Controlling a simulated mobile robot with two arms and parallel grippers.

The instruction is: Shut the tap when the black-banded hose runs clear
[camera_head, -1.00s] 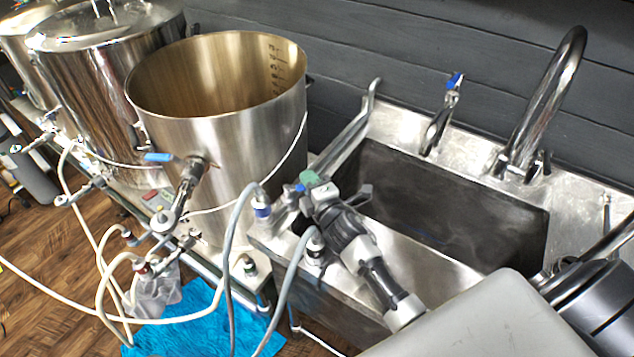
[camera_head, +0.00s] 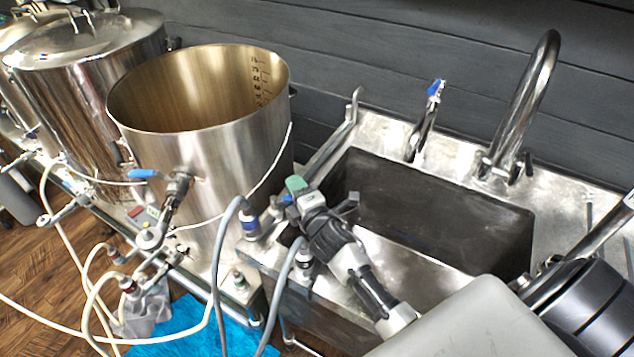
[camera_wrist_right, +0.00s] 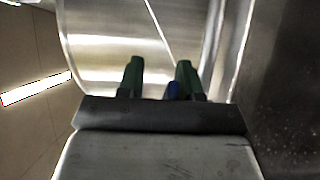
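My right gripper (camera_head: 292,192) has green fingertips and hangs over the left rim of the sink (camera_head: 430,212). In the right wrist view its two fingers (camera_wrist_right: 160,80) stand apart, with a small blue piece (camera_wrist_right: 172,91) showing between them, nearer the right finger. It may be a tap lever; I cannot tell whether the fingers touch it. Two grey hoses rise to the sink's left edge: one has a blue band (camera_head: 250,225), and the other a dark fitting, perhaps the black band (camera_head: 303,256). Their outlets and any flow are not visible. My left gripper is out of view.
A large open steel kettle (camera_head: 215,150) with a blue-handled valve (camera_head: 143,173) stands left of the sink. A blue-levered faucet (camera_head: 424,125) and a curved spout (camera_head: 525,100) stand behind the basin. Pale hoses (camera_head: 85,270) and a blue cloth (camera_head: 190,335) lie lower left.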

